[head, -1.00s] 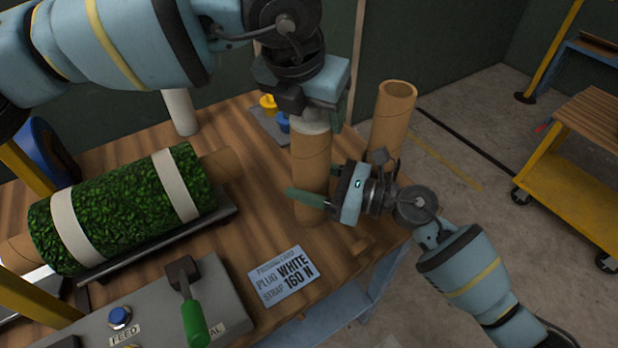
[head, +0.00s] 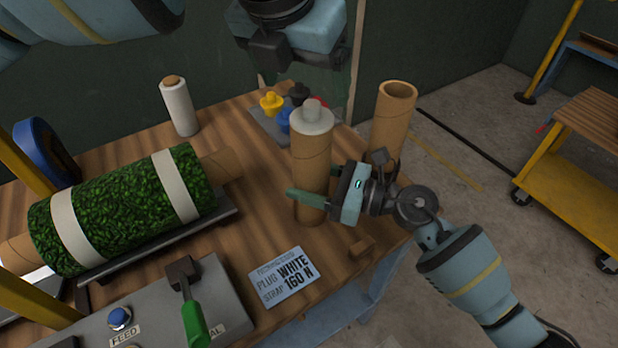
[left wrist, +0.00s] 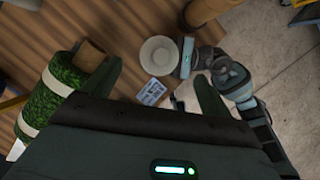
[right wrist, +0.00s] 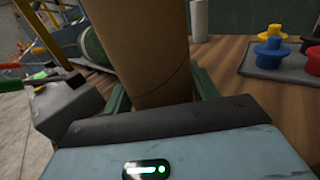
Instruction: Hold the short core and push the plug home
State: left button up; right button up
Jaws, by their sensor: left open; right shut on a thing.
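The short core (head: 311,175) is a brown cardboard tube standing upright on the wooden bench. A white plug (head: 312,118) with a knob sits in its top, its wide rim at the tube's mouth; I cannot tell whether any gap is left under it. My right gripper (head: 322,193) is shut around the core's lower half from the right. The core also fills the middle of the right wrist view (right wrist: 150,50). My left gripper (head: 292,70) is open and empty above the plug, clear of it. The left wrist view looks down on the plug (left wrist: 158,55) between the spread green fingers.
Another open cardboard core (head: 392,125) stands close behind right. A tray (head: 262,122) of coloured plugs is behind. A turf roll (head: 125,205) lies left, near a control panel (head: 225,295) with a green-handled lever. A card (head: 284,277) reads "PLUG WHITE, STRAP 160 N".

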pick_arm(q)
jog(key=shift+v, duration=2.15)
pick_arm(e)
jog(key=o, duration=1.2)
pick_arm(q)
jog(key=shift+f, duration=0.1)
pick_arm(e)
jog(key=shift+d, duration=0.15)
jog(key=v, duration=1.1)
jog(key=shift+s+d, duration=0.15)
jog(key=shift+d, duration=0.2)
